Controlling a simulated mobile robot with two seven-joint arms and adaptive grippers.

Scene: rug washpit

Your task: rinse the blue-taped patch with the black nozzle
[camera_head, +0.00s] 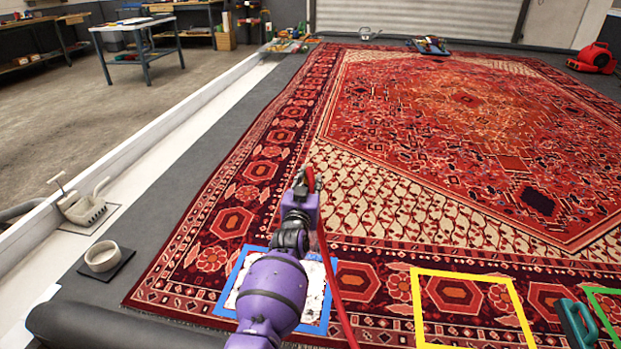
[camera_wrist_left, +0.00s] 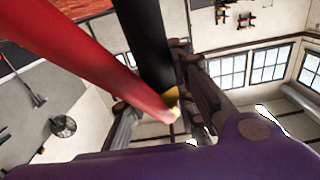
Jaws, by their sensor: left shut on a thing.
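The blue-taped patch (camera_head: 233,281) lies on the rug's near border, and white suds show inside its tape. My purple left arm hides the middle of it in the head view. My left gripper (camera_head: 306,182) is beyond the patch, above the patterned rug. In the left wrist view, the left gripper's fingers (camera_wrist_left: 185,105) are shut on the black nozzle (camera_wrist_left: 145,40), with a brass-coloured fitting and a red hose (camera_wrist_left: 95,55) at it. The hose also runs down past the patch in the head view. The nozzle's tip and any water cannot be made out. My right gripper is not in view.
A yellow-taped patch (camera_head: 418,308) and a green-taped patch (camera_head: 601,308) lie to the right, with a teal tool (camera_head: 575,322) between them. A stone-coloured bowl (camera_head: 102,256) and a drain fitting (camera_head: 85,208) are at left. A red blower (camera_head: 592,58) stands far right.

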